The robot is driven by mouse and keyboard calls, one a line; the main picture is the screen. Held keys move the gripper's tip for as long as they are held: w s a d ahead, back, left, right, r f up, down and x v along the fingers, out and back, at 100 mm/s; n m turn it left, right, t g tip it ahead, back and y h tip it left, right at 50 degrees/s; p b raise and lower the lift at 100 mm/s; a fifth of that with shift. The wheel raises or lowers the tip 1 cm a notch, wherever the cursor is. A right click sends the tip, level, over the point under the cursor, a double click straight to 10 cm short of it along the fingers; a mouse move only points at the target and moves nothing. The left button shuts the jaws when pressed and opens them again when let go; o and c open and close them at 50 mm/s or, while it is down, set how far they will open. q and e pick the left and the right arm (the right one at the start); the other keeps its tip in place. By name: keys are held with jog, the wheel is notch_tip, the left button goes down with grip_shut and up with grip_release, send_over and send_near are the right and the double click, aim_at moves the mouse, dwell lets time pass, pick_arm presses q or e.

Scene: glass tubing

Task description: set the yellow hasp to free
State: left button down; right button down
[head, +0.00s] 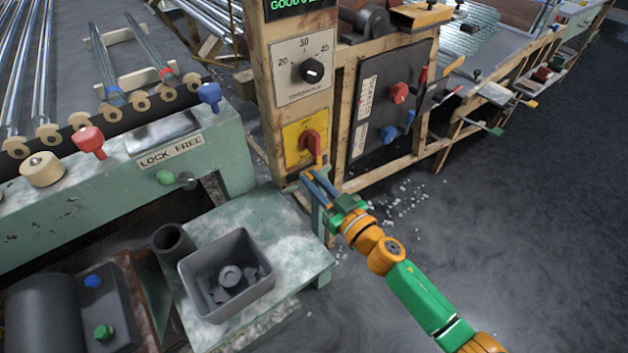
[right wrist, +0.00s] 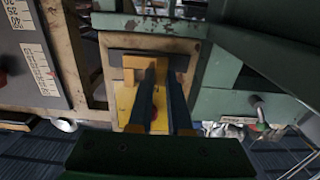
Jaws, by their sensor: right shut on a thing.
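A yellow panel (head: 293,151) with a red rotary handle (head: 312,141) is on the wooden post in the head view. My right gripper (head: 309,178) is at the panel's lower edge, just below the red handle. In the right wrist view, a yellow-orange bar (right wrist: 133,62), which looks like the yellow hasp, crosses in front of the panel. The two dark fingers of my right gripper (right wrist: 163,72) are shut on it. The fingers hide part of the bar, so its exact setting is unclear. My left gripper is not in view.
A green bench carries a LOCK FREE label (head: 171,152). A grey bin (head: 207,308) stands on the low green table (head: 300,250) close to my right gripper. A dial (head: 311,70) is above the panel; a dark control box (head: 372,142) is to the right. Open floor lies further right.

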jog(key=shift+s+a+p, duration=0.35)
jog(key=shift+s+a, duration=0.2)
jog(key=shift+a, duration=0.25)
jog(key=shift+s+a, duration=0.25)
jog(key=shift+a, duration=0.05)
jog(key=c, duration=1.1)
grip_release()
jog(key=shift+o, duration=1.3)
jog(key=shift+a, duration=0.15)
